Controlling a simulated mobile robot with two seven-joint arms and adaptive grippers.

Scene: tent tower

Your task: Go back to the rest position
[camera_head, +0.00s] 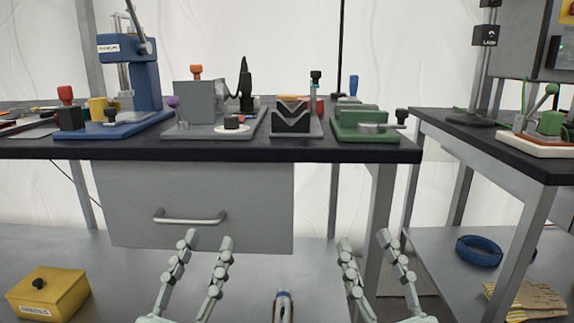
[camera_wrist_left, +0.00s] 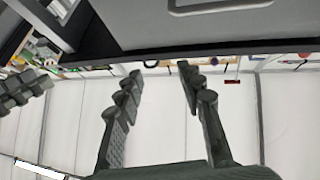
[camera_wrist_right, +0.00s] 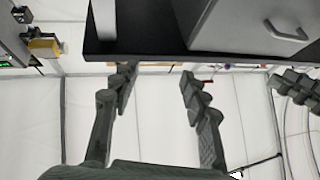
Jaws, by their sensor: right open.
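My left gripper (camera_head: 207,240) is in the lower middle of the head view, in front of the grey drawer (camera_head: 190,190) and below the tabletop edge. Its fingers are apart with nothing between them; they also show in the left wrist view (camera_wrist_left: 160,75). My right gripper (camera_head: 363,241) is to the right of it, in front of the table leg. Its fingers are spread and empty, as the right wrist view (camera_wrist_right: 158,78) also shows. Both grippers are apart from the table and touch nothing visible.
The black-topped table (camera_head: 250,148) carries a blue press (camera_head: 130,75), a grey fixture, a black V-block (camera_head: 291,117) and a green fixture (camera_head: 358,120). A second table (camera_head: 500,150) stands right. A yellow box (camera_head: 48,293) is at lower left, a blue ring (camera_head: 480,251) at lower right.

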